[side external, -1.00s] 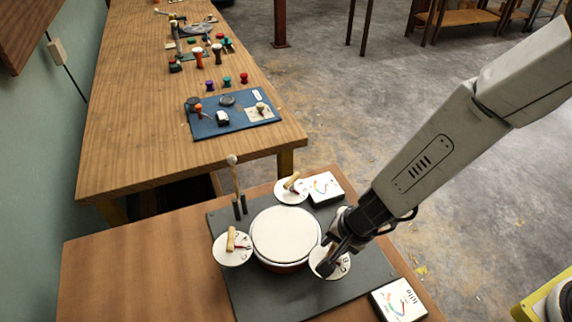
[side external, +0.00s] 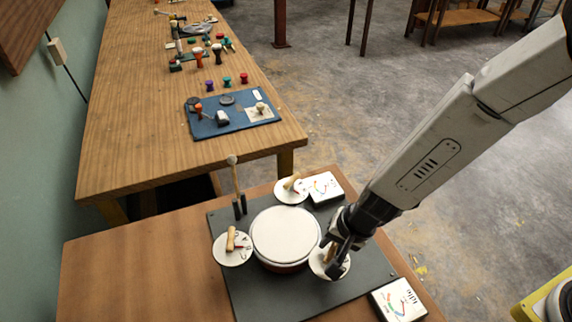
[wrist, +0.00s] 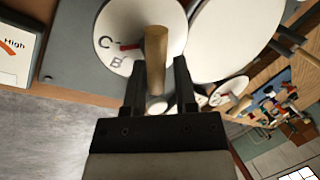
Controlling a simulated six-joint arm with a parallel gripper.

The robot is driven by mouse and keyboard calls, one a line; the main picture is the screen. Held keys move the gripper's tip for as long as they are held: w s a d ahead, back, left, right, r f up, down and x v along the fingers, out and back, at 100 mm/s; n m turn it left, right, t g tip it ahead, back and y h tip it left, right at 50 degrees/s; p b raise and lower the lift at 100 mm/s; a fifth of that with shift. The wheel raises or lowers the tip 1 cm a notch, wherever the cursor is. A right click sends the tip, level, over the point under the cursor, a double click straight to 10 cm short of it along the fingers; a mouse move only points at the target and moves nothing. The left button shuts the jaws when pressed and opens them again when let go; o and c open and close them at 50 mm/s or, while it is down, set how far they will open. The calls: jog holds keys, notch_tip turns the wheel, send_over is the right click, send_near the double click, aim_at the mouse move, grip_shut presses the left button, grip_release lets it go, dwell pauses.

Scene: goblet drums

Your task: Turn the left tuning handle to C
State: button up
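Three white dials with wooden handles surround a white-topped drum (side external: 285,234). My gripper (side external: 335,268) is over the dial (side external: 319,258) on the drum's right in the side view. The wrist view shows this dial (wrist: 128,18) with the letters C and B, and a red pointer (wrist: 131,46) aimed left, close to C. Its wooden handle (wrist: 156,52) lies between my fingertips (wrist: 160,62). Small gaps show on both sides, so my gripper looks open around it. The other dials are at the drum's left (side external: 232,258) and back (side external: 284,195); their handles stand clear of my gripper.
The drum and dials rest on a dark board (side external: 248,294) on a wooden table. Gauge cards lie at the back (side external: 325,187) and front right (side external: 397,299). A mallet (side external: 236,180) stands upright behind the drum. A longer bench (side external: 140,130) with small parts is farther back.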

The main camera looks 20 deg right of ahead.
jog(key=n, duration=0.1)
jog(key=n+g, duration=0.1)
jog(key=n, duration=0.2)
jog(key=shift+w+a+y, duration=0.2)
jog(key=shift+a+y, duration=0.05)
jog(key=shift+y, duration=0.15)
jog(key=w+v, duration=0.1)
jog(key=v, duration=0.7)
jog(key=s+d+r+n+h, duration=0.1)
jog(key=s+d+r+n, duration=0.1)
jog(key=d, duration=0.9)
jog(key=s+d+r+n+t+h, duration=0.1)
jog(key=s+d+r+n+h, duration=0.1)
jog(key=d, duration=0.9)
jog(key=shift+s+d+r+h, duration=0.3)
jog(key=shift+s+r, duration=0.2)
jog(key=shift+s, duration=0.2)
jog(key=shift+w+a, duration=0.1)
jog(key=shift+a, duration=0.05)
